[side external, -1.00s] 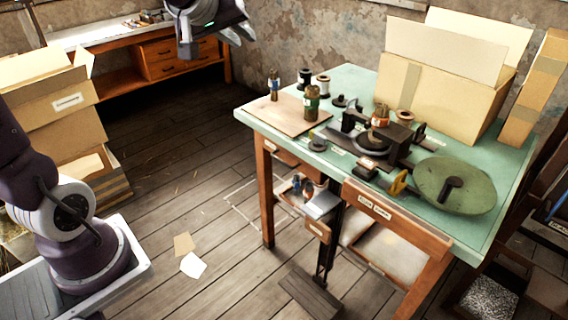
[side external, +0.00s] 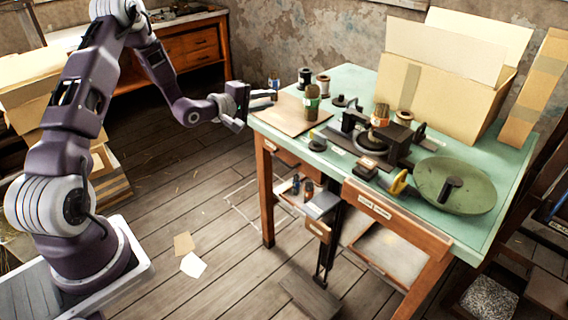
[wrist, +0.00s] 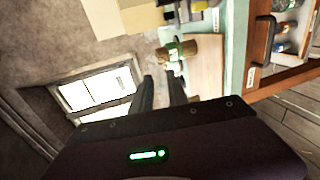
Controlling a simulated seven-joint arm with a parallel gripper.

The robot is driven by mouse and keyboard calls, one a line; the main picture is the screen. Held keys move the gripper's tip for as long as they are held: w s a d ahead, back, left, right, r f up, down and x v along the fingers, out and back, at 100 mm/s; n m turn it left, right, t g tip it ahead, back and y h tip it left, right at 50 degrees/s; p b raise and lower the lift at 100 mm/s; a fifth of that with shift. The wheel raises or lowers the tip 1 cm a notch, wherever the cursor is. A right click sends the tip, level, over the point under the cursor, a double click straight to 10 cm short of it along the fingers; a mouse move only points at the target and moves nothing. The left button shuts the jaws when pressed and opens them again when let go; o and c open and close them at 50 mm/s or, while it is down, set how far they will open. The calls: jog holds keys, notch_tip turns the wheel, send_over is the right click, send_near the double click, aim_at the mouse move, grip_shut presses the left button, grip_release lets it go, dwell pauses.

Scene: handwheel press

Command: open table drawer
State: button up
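The table (side external: 349,79) has a green top and a wooden front. A labelled wooden drawer front (side external: 397,221) sits under the right part of the front edge and looks closed. My gripper (side external: 258,110) is at the table's left corner, about tabletop height, away from the drawer front. Its fingers are apart with nothing between them; they also show apart in the wrist view (wrist: 161,82).
A brown board (side external: 290,118) with jars lies near my gripper. A black press (side external: 385,145), a green round disc (side external: 455,186) and a cardboard box (side external: 440,90) stand on the tabletop. The wooden floor (side external: 215,190) left of the table is mostly clear.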

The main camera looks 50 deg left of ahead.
send_near(284, 162)
jog(key=r+x, duration=0.1)
jog(key=x, duration=0.5)
jog(key=f+x, duration=0.1)
jog(key=x, duration=0.3)
jog(key=shift+w+a+f, duration=0.1)
jog(key=shift+w+f, duration=0.05)
jog(key=shift+f, duration=0.1)
grip_shut()
